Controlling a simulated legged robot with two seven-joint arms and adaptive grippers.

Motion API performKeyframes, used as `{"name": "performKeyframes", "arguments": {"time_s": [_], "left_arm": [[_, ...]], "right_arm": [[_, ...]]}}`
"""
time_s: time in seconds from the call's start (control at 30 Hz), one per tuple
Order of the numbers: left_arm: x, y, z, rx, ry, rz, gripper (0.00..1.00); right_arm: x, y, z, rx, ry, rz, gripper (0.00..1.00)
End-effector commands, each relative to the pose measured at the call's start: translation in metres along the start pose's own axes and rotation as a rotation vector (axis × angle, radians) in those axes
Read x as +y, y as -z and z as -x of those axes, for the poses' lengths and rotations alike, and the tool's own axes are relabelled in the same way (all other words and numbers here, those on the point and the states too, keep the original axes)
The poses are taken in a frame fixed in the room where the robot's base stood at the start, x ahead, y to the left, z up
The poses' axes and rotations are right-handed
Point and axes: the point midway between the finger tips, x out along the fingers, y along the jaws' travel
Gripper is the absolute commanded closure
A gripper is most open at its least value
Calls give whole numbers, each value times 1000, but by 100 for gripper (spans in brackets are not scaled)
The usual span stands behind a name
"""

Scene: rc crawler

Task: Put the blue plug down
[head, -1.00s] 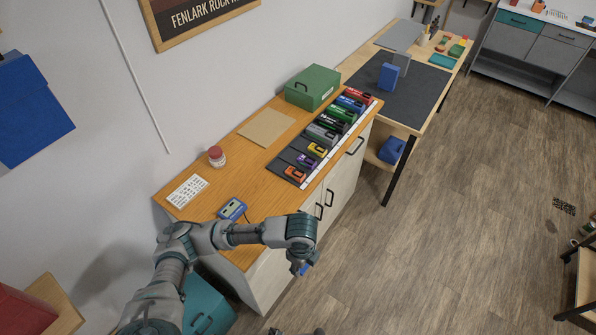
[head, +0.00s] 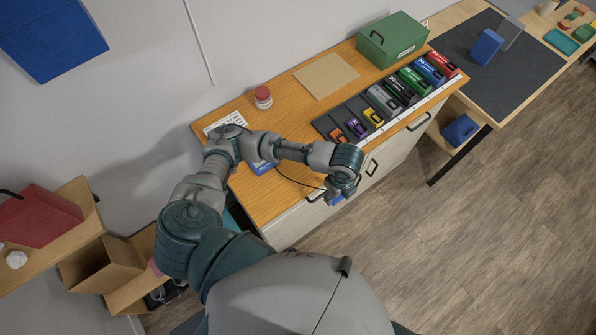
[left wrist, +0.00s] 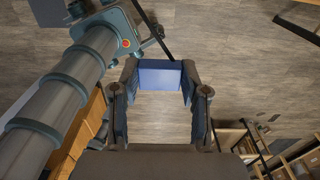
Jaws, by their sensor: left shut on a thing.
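My left gripper (head: 341,194) is in front of the cabinet's front edge, over the floor side. It is shut on the blue plug (head: 337,201), which shows only as a small blue bit below the fingers. In the left wrist view the blue plug (left wrist: 160,77) sits between the fingertips of my left gripper (left wrist: 158,88), with floor behind it. A thin dark cable (head: 300,183) runs from near the blue device (head: 262,168) on the worktop towards the gripper. My arm partly hides the blue device. My right gripper is not in view.
The wooden worktop (head: 262,200) holds a red-lidded jar (head: 263,97), a tan board (head: 325,75), a green box (head: 393,40) and a dark rack (head: 327,124) of coloured packs. The worktop's front left part is clear. Black door handles (head: 372,167) stick out below.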

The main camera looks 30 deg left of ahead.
Motion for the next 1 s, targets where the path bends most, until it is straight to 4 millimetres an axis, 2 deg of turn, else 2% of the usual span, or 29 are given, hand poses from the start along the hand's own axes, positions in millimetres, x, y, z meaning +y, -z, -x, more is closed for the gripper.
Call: {"name": "performKeyframes", "arguments": {"time_s": [0.03, 0.2, 0.4, 0.7, 0.8, 1.0], "left_arm": [[3, -15, 0, -5, -1, 8, 78], [11, -65, -4, -6, -1, 8, 78], [17, -112, -9, -4, 0, 5, 78], [21, -144, -12, -4, -1, 4, 78], [21, -140, -28, 0, -4, 2, 78], [20, -141, -44, -2, 1, -1, 78]], "right_arm": [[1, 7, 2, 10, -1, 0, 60], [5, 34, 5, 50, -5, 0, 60], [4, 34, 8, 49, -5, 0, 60], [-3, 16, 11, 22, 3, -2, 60], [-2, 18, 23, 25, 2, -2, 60], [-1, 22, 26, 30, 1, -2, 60]]}}
